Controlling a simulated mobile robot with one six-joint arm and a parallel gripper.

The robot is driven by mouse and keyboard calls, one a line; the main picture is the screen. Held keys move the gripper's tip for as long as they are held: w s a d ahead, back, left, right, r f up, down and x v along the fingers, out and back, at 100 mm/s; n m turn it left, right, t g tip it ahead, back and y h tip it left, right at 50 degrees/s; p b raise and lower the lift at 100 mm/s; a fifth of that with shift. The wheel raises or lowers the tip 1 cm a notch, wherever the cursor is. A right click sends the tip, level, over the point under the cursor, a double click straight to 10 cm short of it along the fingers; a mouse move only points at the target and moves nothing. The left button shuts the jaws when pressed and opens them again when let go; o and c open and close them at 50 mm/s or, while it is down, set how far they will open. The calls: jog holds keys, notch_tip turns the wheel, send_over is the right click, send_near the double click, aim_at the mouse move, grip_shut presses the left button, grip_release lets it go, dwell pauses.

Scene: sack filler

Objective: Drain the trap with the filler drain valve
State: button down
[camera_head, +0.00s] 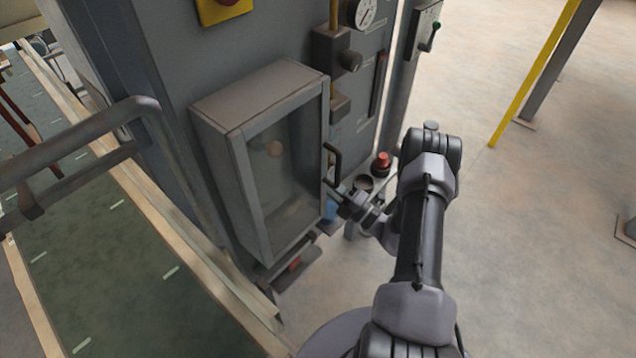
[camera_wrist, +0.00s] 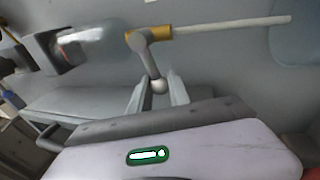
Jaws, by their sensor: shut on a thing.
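In the wrist view, the drain valve (camera_wrist: 158,33) shows as a brass-coloured body with a pale pipe running to the right. Its grey lever (camera_wrist: 150,60) hangs down from the left end, slightly slanted, and ends in a pale ball knob (camera_wrist: 159,86). My gripper (camera_wrist: 158,90) is shut on the lever at this knob, one finger on each side. In the head view, my gripper (camera_head: 346,202) is low at the machine's front, right of the glass-fronted box. The valve cannot be made out clearly there. The trap cannot be identified with certainty.
The glass-fronted box (camera_head: 282,160) stands out from the machine, with a black handle (camera_head: 333,160) close above my gripper. A red knob (camera_head: 381,160) is near my forearm. A pressure gauge (camera_head: 364,13) sits higher up. Open floor (camera_head: 540,220) lies to the right.

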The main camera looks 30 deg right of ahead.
jog(key=shift+r+m+t+h+p, duration=0.15)
jog(key=shift+r+m+h+p, duration=0.15)
jog(key=shift+m, duration=0.45)
jog(key=shift+r+m+t+h+p, duration=0.1)
jog(key=shift+r+m+t+p, duration=0.2)
jog(key=shift+m, duration=0.45)
jog(key=shift+r+m, duration=0.1)
jog(key=shift+m, duration=0.2)
jog(key=c, duration=1.2)
grip_release()
jog(key=shift+c, duration=0.2)
jog(key=p+v, duration=0.2)
jog(key=v, duration=1.5)
jog(key=shift+s+r, duration=0.2)
jog(key=shift+s, duration=0.15)
